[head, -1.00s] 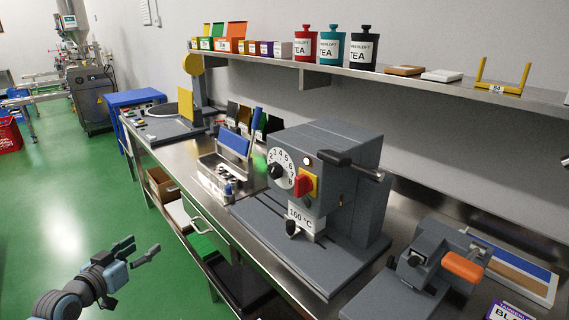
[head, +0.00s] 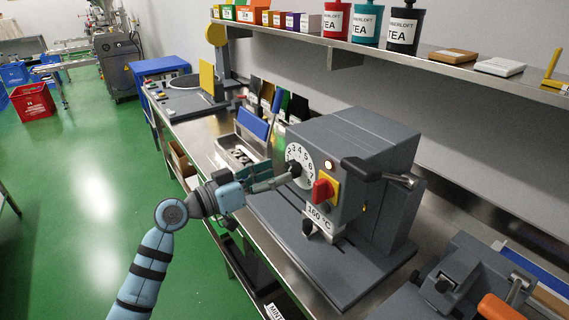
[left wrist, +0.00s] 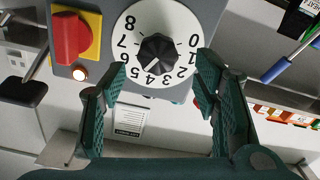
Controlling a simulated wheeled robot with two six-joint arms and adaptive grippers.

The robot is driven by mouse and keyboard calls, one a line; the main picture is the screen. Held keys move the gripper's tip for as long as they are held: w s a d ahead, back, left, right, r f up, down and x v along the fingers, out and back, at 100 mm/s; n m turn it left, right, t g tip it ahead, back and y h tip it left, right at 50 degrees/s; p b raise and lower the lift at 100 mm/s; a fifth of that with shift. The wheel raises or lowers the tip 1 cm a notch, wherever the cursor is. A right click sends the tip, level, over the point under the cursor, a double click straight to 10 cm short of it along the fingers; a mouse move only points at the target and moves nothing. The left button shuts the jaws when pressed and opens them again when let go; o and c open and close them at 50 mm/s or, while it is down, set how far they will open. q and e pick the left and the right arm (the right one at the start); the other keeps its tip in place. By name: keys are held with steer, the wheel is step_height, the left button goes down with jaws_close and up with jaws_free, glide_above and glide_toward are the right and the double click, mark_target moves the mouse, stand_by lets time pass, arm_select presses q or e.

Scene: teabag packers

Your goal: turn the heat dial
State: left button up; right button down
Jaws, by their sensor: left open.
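The heat dial (head: 294,169) is a black ribbed knob on a white numbered plate (head: 306,177) on the front of the grey sealing machine (head: 345,150). In the left wrist view the black knob (left wrist: 157,53) sits between and just beyond the fingertips, with numbers 0 to 8 around it. My left gripper (head: 280,177) is in front of the dial; in the left wrist view its green fingers (left wrist: 163,70) are open on either side of the knob, with gaps to it. My right gripper is not in view.
A red switch (head: 323,191) on a yellow plate is beside the dial, with a lit lamp (head: 328,164) above it. A black lever (head: 365,170) sticks out at the right. A metal bin (head: 238,157) stands on the bench behind the gripper.

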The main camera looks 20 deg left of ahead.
mark_target(292, 169)
arm_select(q)
steer(key=shift+x, duration=0.95)
steer(key=shift+w+d, duration=0.2)
steer(key=shift+d, duration=0.1)
steer(key=shift+d+r, duration=0.1)
steer(key=shift+s, duration=0.1)
steer(key=c, duration=1.2)
steer(key=shift+o, duration=0.2)
steer(key=shift+w, duration=0.2)
